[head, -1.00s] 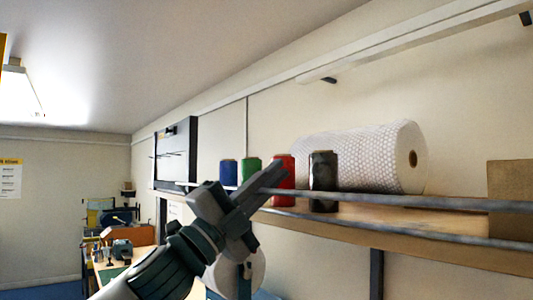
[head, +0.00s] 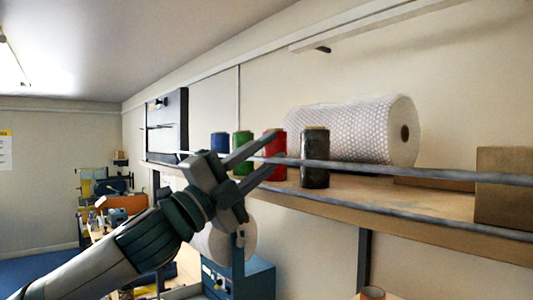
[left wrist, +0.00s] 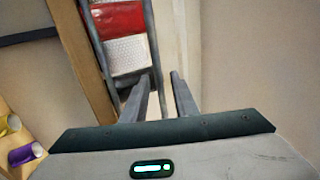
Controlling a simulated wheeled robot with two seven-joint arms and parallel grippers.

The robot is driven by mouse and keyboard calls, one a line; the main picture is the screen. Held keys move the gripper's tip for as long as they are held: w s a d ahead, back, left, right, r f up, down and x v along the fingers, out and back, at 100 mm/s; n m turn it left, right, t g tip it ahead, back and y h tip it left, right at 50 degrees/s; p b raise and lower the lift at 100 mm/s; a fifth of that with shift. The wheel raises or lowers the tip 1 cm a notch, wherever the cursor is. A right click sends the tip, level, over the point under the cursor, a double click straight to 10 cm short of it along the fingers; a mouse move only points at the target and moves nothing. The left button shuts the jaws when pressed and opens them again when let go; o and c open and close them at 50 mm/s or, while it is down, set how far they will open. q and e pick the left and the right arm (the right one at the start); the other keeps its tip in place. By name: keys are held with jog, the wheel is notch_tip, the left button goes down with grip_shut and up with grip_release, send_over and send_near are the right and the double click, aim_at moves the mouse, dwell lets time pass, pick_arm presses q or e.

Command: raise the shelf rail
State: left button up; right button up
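The shelf rail (head: 420,172) is a long grey bar running along the front of the wooden shelf, in front of the spools and the bubble-wrap roll. A second grey bar (head: 400,213) runs lower, along the shelf's front edge. My left gripper (head: 277,148) is open at the rail's left part, its two fingers apart and pointing up to the right. My right gripper is not in view.
On the shelf (head: 360,192) stand blue (head: 219,142), green (head: 242,142), red (head: 274,143) and black (head: 315,145) spools, a bubble-wrap roll (head: 345,128) and a cardboard box (head: 505,205). A teal machine (head: 250,280) stands below. A dark cabinet (head: 168,125) hangs further left.

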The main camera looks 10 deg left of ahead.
pick_arm(q)
jog(key=b+v, duration=0.9)
jog(key=v, duration=0.8)
jog(key=shift+s+b, duration=0.2)
jog(key=shift+b, duration=0.1)
jog(key=shift+a+f, duration=0.1)
jog(key=shift+a, duration=0.05)
